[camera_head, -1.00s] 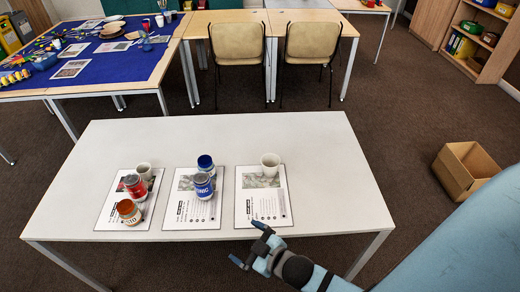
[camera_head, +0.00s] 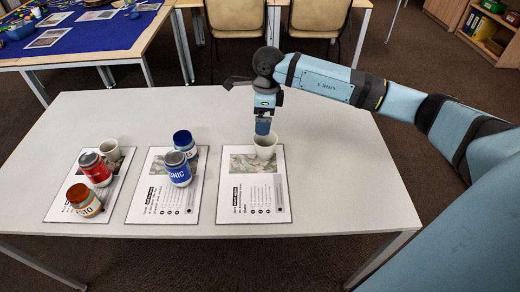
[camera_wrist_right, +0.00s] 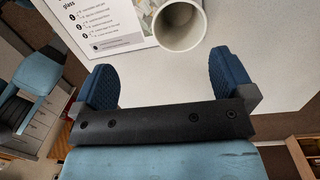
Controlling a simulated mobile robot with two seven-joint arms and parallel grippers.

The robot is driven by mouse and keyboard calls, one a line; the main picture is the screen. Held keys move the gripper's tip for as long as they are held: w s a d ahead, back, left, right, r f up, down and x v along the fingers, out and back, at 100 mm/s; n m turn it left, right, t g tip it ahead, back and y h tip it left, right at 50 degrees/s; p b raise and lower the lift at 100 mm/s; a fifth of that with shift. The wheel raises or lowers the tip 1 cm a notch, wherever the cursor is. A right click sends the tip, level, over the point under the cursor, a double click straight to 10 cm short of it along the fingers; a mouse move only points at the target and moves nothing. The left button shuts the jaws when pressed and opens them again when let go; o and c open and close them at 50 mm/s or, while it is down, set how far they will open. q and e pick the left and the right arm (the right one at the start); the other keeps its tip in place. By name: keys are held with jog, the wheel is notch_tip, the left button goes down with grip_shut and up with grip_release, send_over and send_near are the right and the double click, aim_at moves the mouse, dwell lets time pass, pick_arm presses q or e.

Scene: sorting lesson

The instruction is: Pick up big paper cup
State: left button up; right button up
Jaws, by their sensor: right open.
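A white paper cup (camera_head: 268,151) stands upright on the rightmost printed sheet (camera_head: 254,195). In the right wrist view the cup (camera_wrist_right: 180,25) shows from above with its open rim, at the top of the picture. My right gripper (camera_head: 263,128) is at the cup's rim in the head view and covers part of it. In the wrist view its blue fingers (camera_wrist_right: 163,62) are wide apart and empty, and the cup lies just beyond their tips. My left gripper is in neither view.
A red can (camera_head: 96,170) and an orange-labelled jar (camera_head: 84,201) stand on the left sheet (camera_head: 70,212). The white table (camera_head: 345,190) is clear to the right. Chairs (camera_head: 236,15) stand behind.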

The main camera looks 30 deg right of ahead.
jog(key=d+h, duration=0.1)
jog(key=d, duration=0.1)
send_near(265, 143)
jog(key=s+a, duration=0.1)
jog(key=s, duration=0.2)
jog(key=f, duration=0.7)
jog(key=shift+w+a+f+b, duration=0.2)
jog(key=shift+w+a+b, duration=0.05)
jog(key=shift+b, duration=0.1)
jog(key=c, duration=0.9)
